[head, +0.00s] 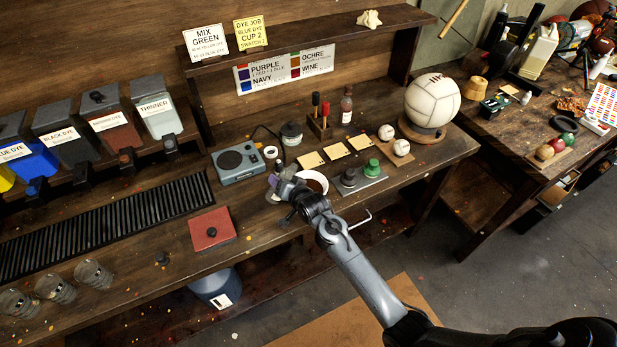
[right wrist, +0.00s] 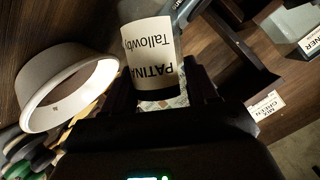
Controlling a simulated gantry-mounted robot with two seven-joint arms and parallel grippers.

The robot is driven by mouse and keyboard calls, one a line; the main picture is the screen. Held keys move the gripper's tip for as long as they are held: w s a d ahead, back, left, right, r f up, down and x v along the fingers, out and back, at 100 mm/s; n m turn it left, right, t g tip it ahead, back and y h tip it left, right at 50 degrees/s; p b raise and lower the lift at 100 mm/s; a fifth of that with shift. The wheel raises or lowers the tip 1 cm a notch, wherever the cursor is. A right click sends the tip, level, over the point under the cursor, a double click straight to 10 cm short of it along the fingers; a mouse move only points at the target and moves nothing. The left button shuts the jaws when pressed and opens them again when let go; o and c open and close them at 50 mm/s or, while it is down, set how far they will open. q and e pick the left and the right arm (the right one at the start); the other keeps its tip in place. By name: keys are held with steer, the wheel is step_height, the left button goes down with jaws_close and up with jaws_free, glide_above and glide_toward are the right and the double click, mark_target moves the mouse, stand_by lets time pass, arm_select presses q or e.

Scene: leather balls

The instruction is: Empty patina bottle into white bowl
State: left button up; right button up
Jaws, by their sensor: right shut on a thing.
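My right gripper (head: 287,186) is over the workbench, just left of the white bowl (head: 313,181). In the right wrist view its fingers (right wrist: 160,92) are shut on the patina bottle (right wrist: 150,45), which has a white label with dark lettering. The white bowl (right wrist: 62,85) also shows there, left of the bottle and apart from it in the picture. The gripper hides most of the bottle in the head view. Whether anything flows from the bottle cannot be made out. My left gripper is not in view.
A grey-blue device (head: 239,164) stands left of the gripper, and a red square pad (head: 212,229) lies nearer the front. Swatch cards (head: 335,151), a green-topped weight (head: 372,167) and a white ball (head: 431,101) on a stand are to the right. Dye bins (head: 160,110) line the back left.

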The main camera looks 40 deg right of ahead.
steer(key=shift+w+a+f+n, duration=0.1)
steer(key=shift+a+f+n, duration=0.1)
steer(key=shift+f+n, duration=0.2)
steer(key=shift+a+f+n+h, duration=0.1)
steer(key=shift+a+n+h, duration=0.2)
steer(key=shift+h, duration=0.1)
steer(key=shift+a+n+h+p, duration=0.1)
steer(key=shift+n+h+p, duration=0.2)
steer(key=shift+p, duration=0.4)
steer(key=shift+w+a+n+g+h+p, duration=0.15)
steer(key=shift+a+n+g+h+p, duration=0.2)
steer(key=shift+n+h+p, duration=0.35)
steer(key=shift+a+f+n+h, duration=0.25)
steer(key=shift+n+h, duration=0.15)
steer(key=shift+n, duration=0.2)
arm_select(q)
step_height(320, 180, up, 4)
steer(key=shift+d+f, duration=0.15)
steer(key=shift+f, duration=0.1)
arm_select(e)
steer(key=shift+d, duration=0.1)
